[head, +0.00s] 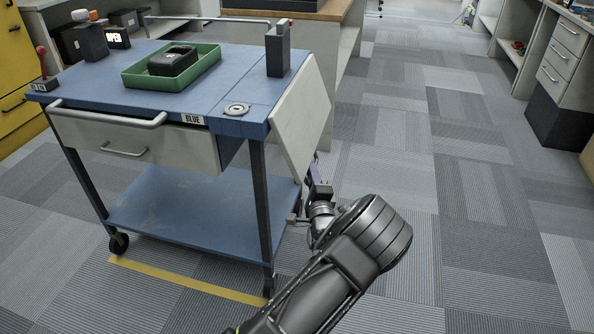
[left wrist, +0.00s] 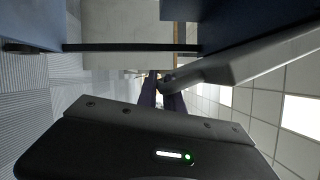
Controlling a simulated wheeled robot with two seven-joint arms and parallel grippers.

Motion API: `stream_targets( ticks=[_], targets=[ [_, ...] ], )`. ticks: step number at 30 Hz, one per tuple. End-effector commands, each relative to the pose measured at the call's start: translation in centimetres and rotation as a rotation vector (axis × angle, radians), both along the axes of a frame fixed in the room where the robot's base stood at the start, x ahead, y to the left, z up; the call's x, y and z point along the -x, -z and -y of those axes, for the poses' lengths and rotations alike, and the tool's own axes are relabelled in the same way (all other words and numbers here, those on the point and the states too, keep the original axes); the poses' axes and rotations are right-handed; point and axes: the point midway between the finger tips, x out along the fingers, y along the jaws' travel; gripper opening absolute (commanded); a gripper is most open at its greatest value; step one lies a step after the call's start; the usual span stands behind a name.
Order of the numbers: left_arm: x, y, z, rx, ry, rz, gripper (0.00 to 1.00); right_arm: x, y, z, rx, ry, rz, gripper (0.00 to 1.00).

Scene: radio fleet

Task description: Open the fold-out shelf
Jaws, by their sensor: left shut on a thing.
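The fold-out shelf (head: 303,118) is a pale grey panel hinged along the right end of the blue cart top (head: 240,88). It slopes down and outward from the cart, neither flat against the side nor level. My left gripper (head: 314,178) is at the shelf's low outer edge, partly hidden behind my wrist. In the left wrist view its dark purple fingers (left wrist: 168,92) are shut on the edge of the shelf (left wrist: 245,62), which shows nearly edge-on. My right gripper is not in view.
A green tray (head: 128,80) with a black device (head: 173,60) sits on the cart. The drawer (head: 130,143) looks shut. A wooden-topped counter (head: 343,70) stands behind. Carpet (head: 440,230) to the right is clear.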

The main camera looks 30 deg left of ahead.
Motion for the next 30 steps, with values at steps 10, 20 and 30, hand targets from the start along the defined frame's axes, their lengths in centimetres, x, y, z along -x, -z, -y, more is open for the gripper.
stream_targets(
  ticks=[10,20,30],
  targets=[
    [-2.2,-4.8,6.3,0.316,0.006,0.105,0.0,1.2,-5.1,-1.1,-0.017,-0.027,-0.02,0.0],
    [-3.6,-10.6,10.5,0.611,0.006,0.208,0.0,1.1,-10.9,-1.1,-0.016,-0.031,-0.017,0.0],
    [-4.4,-17.2,12.8,0.902,0.005,0.312,0.0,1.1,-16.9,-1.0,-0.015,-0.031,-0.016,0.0]
  ],
)
